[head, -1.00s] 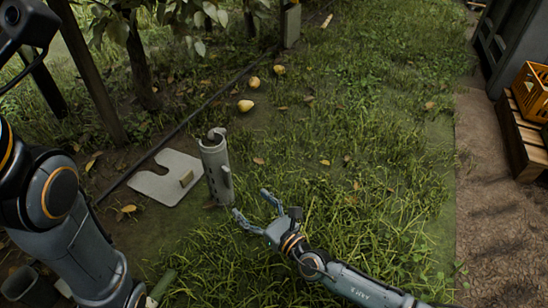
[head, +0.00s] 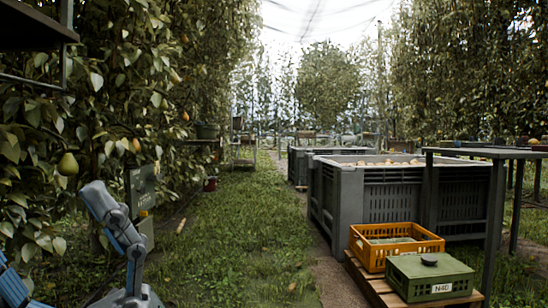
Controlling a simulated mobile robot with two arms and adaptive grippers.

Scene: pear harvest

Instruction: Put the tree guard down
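The tree guard is not in view now, as the head view faces down the orchard row. Whether either gripper is open or shut does not show.
A grassy lane (head: 230,235) runs ahead, clear in the middle. Pear trees (head: 70,110) line the left. At the right stand a large grey bin (head: 395,195), an orange crate (head: 398,245), a green lidded box (head: 430,275) and a metal table (head: 470,153).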

